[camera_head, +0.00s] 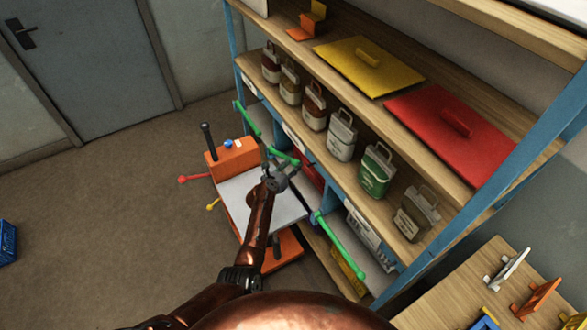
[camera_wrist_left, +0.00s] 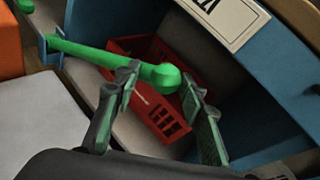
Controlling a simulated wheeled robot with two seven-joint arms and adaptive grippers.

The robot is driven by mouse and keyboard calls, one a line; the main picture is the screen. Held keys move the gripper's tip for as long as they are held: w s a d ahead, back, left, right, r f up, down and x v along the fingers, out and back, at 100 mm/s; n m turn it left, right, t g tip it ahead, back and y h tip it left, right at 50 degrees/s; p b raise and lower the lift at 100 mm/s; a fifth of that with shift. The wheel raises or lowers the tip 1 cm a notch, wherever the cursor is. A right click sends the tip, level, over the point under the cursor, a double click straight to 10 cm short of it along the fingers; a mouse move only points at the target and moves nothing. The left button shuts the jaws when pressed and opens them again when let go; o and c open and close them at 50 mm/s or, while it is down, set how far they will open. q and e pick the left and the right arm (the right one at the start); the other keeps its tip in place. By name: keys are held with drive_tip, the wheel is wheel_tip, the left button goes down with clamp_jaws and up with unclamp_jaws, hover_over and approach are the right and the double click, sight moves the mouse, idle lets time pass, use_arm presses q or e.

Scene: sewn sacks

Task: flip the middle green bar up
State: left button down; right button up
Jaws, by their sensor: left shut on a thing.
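The middle green bar (camera_head: 284,156) sits at the front of the lower shelf bay, between two other green bars. In the left wrist view the green bar (camera_wrist_left: 105,62) runs from a blue post to a rounded end between my fingers. My left gripper (camera_head: 275,175) is at this bar, and in the left wrist view the left gripper (camera_wrist_left: 163,85) has a finger on either side of the rounded end, shut on it. The finger contact is partly hidden. My right gripper is not in view.
A red crate (camera_wrist_left: 150,115) lies behind the bar. The blue-framed shelf (camera_head: 380,130) holds several handled containers. Another green bar (camera_head: 343,247) is nearer and one (camera_head: 247,118) farther. An orange cart (camera_head: 237,155) with a grey top (camera_head: 235,195) stands beside the shelf.

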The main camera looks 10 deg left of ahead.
use_arm(q)
drive_tip(key=shift+w+a+r+g+p, duration=0.15)
drive_tip(key=shift+w+r+p, duration=0.1)
drive_tip(key=shift+r+p, duration=0.25)
drive_tip(key=shift+w+a+r+g+p, duration=0.15)
drive_tip(key=shift+w+r+p, duration=0.1)
drive_tip(key=shift+r+p, duration=0.2)
drive_tip(key=c, duration=1.7)
unclamp_jaws()
drive_tip(key=o, duration=0.5)
drive_tip(key=shift+w+f, duration=0.1)
drive_tip(key=shift+f, duration=0.05)
drive_tip(key=shift+c, duration=0.2)
